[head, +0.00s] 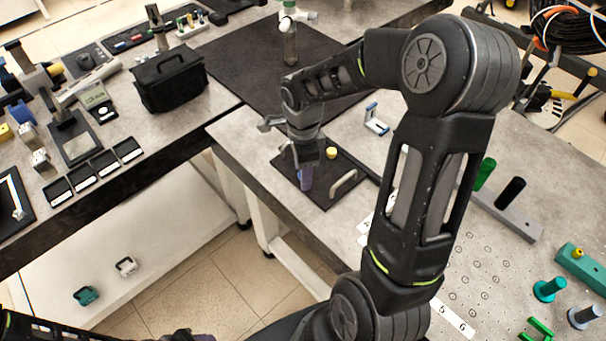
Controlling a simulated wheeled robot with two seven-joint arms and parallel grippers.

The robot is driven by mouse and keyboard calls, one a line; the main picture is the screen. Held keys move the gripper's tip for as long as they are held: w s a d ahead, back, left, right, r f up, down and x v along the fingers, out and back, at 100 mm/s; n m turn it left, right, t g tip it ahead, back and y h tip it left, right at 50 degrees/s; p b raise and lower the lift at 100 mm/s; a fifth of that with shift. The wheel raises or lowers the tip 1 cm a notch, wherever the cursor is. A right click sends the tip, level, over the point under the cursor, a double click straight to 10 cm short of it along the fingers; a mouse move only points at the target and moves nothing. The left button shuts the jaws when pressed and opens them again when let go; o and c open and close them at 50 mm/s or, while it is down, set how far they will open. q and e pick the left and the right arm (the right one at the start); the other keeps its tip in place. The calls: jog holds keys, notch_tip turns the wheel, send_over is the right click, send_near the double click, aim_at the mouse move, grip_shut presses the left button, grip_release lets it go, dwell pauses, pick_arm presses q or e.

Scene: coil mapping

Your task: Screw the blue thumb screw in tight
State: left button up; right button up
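My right arm reaches across the bench, and its gripper (305,181) points down over a small dark plate (318,197). A purple-blue piece shows at the gripper's tip, low over the plate or touching it. I cannot tell whether this is a finger or the blue thumb screw, and no blue screw stands out clearly elsewhere on the plate. The wrist hides part of this spot. A yellow knob (331,153) and a pale grey handle (343,184) are on the plate beside the gripper. My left gripper (192,337) is only partly in view at the bottom edge, its fingers unclear.
A blue-and-white bracket (376,121) stands right of the plate. A grey block (510,220) with green and black cylinders lies farther right. A black bag (168,82) sits on the left bench. A dark mat (250,60) covers the back. A floor gap separates the benches.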

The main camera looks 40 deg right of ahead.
jog(key=shift+r, duration=0.15)
notch_tip(320, 180, up, 8)
jog(key=shift+f+b, duration=0.25)
jog(key=shift+b, duration=0.1)
dwell(0.6)
